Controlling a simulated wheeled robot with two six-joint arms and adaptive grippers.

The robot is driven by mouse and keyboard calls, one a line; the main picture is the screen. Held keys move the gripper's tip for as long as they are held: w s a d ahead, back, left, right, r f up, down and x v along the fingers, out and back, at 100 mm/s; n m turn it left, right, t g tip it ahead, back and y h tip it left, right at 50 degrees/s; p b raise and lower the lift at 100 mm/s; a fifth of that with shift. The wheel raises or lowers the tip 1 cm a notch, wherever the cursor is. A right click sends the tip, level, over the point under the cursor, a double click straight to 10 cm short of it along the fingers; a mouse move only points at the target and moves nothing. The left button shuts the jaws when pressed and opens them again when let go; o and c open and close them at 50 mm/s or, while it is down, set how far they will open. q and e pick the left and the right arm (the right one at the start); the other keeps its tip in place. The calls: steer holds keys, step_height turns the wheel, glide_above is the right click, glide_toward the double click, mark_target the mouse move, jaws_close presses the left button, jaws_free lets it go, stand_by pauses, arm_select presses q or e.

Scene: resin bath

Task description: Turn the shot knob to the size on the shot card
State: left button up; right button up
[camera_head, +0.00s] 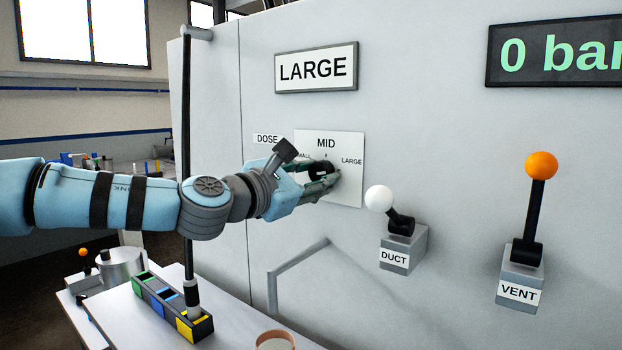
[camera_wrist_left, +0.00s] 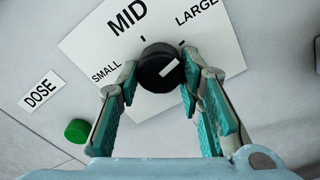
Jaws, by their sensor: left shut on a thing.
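The shot knob (camera_head: 321,169) is black and sits on a white dial plate (camera_head: 347,190) marked SMALL, MID and LARGE. The shot card (camera_head: 316,68) above it reads LARGE. My left gripper (camera_head: 328,182) is at the knob, partly covering it. In the left wrist view, my left gripper (camera_wrist_left: 157,82) has its fingers on both sides of the knob (camera_wrist_left: 155,60), shut on it. The knob's white mark points up and right in that view, to the LARGE side of the dial. My right gripper is not in view.
A green button (camera_wrist_left: 77,130) lies by the DOSE label (camera_wrist_left: 40,90). Right of the dial are the white-balled DUCT lever (camera_head: 379,198) and the orange-balled VENT lever (camera_head: 541,166). A display (camera_head: 555,51) reads 0 bar. A rod stands in a coloured tray (camera_head: 150,297) below my arm.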

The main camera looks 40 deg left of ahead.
arm_select(q)
steer(key=shift+a+r, duration=0.1)
steer(key=shift+r, duration=0.05)
stand_by(0.3)
steer(key=o, duration=1.2)
steer(key=shift+c, duration=0.2)
steer(key=s, duration=0.7)
steer(key=shift+s+d, duration=0.15)
steer(key=shift+d, duration=0.05)
steer(key=shift+a, duration=0.1)
